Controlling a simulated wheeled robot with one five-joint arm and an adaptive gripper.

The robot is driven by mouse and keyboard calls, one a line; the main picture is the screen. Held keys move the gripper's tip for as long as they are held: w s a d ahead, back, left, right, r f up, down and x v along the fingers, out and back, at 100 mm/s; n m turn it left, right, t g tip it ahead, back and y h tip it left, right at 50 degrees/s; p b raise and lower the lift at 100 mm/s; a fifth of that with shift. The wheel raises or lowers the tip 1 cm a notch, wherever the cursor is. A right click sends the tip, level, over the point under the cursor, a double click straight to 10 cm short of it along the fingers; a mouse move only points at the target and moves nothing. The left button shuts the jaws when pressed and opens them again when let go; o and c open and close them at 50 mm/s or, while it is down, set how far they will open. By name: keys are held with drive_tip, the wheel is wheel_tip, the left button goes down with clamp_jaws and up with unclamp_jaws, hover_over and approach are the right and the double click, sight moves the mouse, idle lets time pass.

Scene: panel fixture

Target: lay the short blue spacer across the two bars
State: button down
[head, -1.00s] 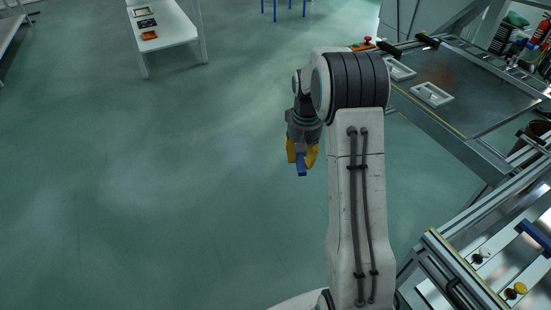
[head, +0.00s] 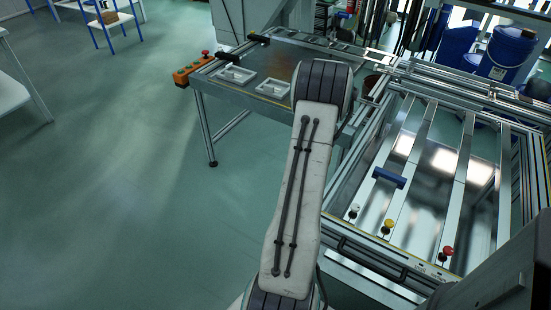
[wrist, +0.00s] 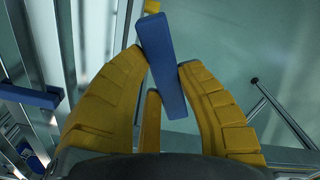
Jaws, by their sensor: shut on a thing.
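The short blue spacer (wrist: 163,62) is held in my gripper (wrist: 160,75) in the wrist view. The yellow fingers are shut on it, and it sticks out past their tips, slightly tilted. My gripper and this spacer are hidden behind my arm in the head view. The metal bars (head: 459,165) run across the fixture at the right of the head view. Another blue piece (head: 389,177) rests on the left-hand bars there, and a blue piece also shows at the left edge of the wrist view (wrist: 30,97).
White (head: 353,210), yellow (head: 387,226) and red (head: 448,251) knobs stand at the near bar ends. A metal table (head: 285,62) with pale trays (head: 236,74) and an orange control box (head: 194,71) is behind my arm. Open floor lies left. Blue buckets (head: 507,52) stand at the back right.

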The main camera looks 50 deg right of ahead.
drive_tip(key=shift+n, duration=0.3)
drive_tip(key=s+d, duration=0.2)
drive_tip(key=s, duration=0.2)
drive_tip(key=s+d+p, duration=0.1)
drive_tip(key=s, duration=0.4)
drive_tip(key=s+d+r+p, duration=0.1)
drive_tip(key=s+d, duration=0.1)
drive_tip(key=s, duration=0.3)
drive_tip(key=shift+s+d, duration=0.25)
drive_tip(key=shift+d, duration=0.1)
drive_tip(key=s+d+r+n, duration=0.1)
drive_tip(key=s+n, duration=0.4)
drive_tip(key=n, duration=0.6)
drive_tip(key=shift+s+d, duration=0.4)
drive_tip(key=shift+d, duration=0.15)
drive_tip(key=shift+s, duration=0.1)
wheel_tip(320, 180, down, 7)
drive_tip(key=b, duration=0.4)
drive_tip(key=shift+r, duration=0.15)
drive_tip(key=shift+f+b, duration=0.6)
drive_tip(key=shift+b, duration=0.05)
